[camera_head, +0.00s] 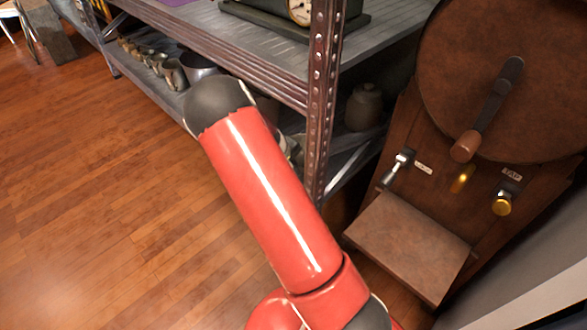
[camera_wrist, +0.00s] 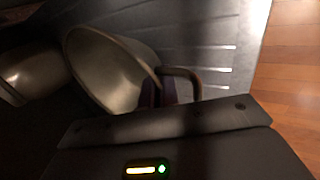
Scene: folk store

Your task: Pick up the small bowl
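A small pale metallic bowl-like vessel (camera_wrist: 103,72) lies in the middle left of the wrist view, its round mouth facing the camera. My gripper (camera_wrist: 160,94) is at its right rim, with dark purplish finger parts close against the rim. A curved brown piece beside them may be a handle or part of a finger. The frames do not show whether the fingers are closed on the rim. In the head view my red arm hides the gripper, and I cannot tell which vessel there is this bowl.
Another vessel (camera_wrist: 28,70) stands close on the left in the wrist view. In the head view, several pots (camera_head: 172,72) line the lower shelf, under the upper shelf board (camera_head: 215,50). A metal post (camera_head: 323,100) and a wooden machine (camera_head: 430,190) stand right. The wooden floor (camera_head: 90,190) is clear.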

